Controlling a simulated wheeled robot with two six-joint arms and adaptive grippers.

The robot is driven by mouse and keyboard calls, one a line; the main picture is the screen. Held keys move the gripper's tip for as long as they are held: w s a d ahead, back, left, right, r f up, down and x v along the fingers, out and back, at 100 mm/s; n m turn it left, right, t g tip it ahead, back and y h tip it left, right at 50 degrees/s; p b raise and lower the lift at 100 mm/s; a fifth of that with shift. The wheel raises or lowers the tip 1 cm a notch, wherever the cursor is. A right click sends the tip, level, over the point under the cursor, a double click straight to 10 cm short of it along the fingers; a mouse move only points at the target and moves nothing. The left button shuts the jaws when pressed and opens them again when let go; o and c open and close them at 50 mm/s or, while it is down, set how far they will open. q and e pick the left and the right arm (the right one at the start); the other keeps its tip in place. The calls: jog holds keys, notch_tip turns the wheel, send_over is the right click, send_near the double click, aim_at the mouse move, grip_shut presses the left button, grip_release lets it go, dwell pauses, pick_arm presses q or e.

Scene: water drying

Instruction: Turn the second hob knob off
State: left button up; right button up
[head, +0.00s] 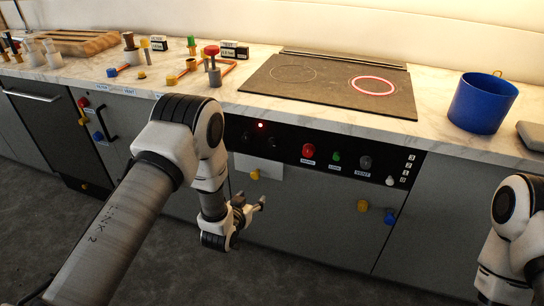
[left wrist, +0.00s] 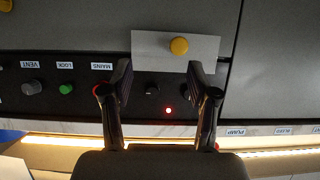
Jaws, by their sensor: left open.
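The hob (head: 330,84) has two rings, and its right ring (head: 373,85) glows red. A small red light (head: 261,125) is lit on the black control panel; it also shows in the left wrist view (left wrist: 168,110). A dark knob (left wrist: 152,89) shows between my left gripper's fingers in that upside-down view. Another dark knob is partly hidden by the finger on the right. My left gripper (head: 251,204) is open and empty, in front of the cabinet and below the panel, apart from the knobs. The knobs' markings are too dark to read. My right gripper is out of view.
Along the panel sit a red MAINS knob (head: 308,150), a green LOCK button (head: 336,156) and a grey VENT knob (head: 365,162). A yellow knob (left wrist: 179,46) protrudes from a white plate below the panel. A blue pot (head: 482,103) stands on the counter.

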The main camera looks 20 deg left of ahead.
aim_at(271, 145)
pick_arm(q)
jog(key=w+r+t+b, duration=0.1)
jog(key=w+r, duration=0.1)
jog(key=w, duration=0.4)
jog(key=w+d+r+t+b, duration=0.1)
jog(key=w+r+t+b, duration=0.1)
jog(key=w, duration=0.4)
jog(key=w+r+t+b, duration=0.1)
jog(key=w+r+b, duration=0.1)
jog(key=w+r, duration=0.2)
jog(key=shift+w+d+t, duration=0.15)
jog(key=shift+w+t, duration=0.15)
jog(key=shift+w, duration=0.8)
grip_shut()
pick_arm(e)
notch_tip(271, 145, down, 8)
